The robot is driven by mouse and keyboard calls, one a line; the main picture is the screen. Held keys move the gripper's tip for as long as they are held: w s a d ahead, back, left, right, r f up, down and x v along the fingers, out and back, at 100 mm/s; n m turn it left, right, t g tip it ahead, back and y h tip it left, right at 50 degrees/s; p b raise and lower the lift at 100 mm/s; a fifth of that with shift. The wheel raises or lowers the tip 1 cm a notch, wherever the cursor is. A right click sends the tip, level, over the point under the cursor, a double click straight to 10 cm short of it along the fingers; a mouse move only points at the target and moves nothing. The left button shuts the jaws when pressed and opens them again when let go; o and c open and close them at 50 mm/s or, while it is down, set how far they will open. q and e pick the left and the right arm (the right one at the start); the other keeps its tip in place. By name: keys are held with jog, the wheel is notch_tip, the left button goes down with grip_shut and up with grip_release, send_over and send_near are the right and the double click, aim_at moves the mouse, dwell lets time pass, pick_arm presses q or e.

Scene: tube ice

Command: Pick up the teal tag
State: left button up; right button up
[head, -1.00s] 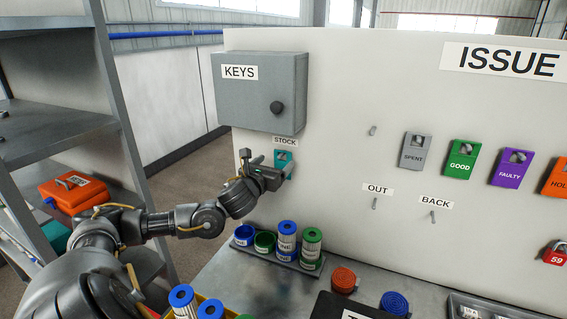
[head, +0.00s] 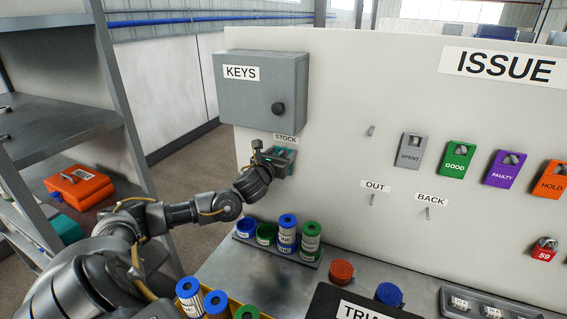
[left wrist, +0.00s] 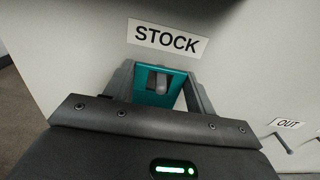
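The teal tag (left wrist: 152,97) hangs on the white board just under the STOCK label (left wrist: 168,39), with a grey peg through its top opening. My left gripper (head: 284,160) is at the board below that label, and in the head view it covers most of the tag. In the left wrist view my left gripper's fingers (left wrist: 160,92) stand on both sides of the tag. My right gripper is not in view.
A grey KEYS box (head: 262,95) juts out just above. Below stands a rack of blue and green cylinders (head: 288,232) on the bench. To the right hang grey, green, purple and orange tags, including the SPENT tag (head: 410,151). The board between STOCK and OUT is clear.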

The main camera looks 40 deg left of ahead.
pick_arm(q)
jog(key=c, duration=0.4)
jog(key=shift+c, duration=0.3)
jog(key=shift+r, duration=0.2)
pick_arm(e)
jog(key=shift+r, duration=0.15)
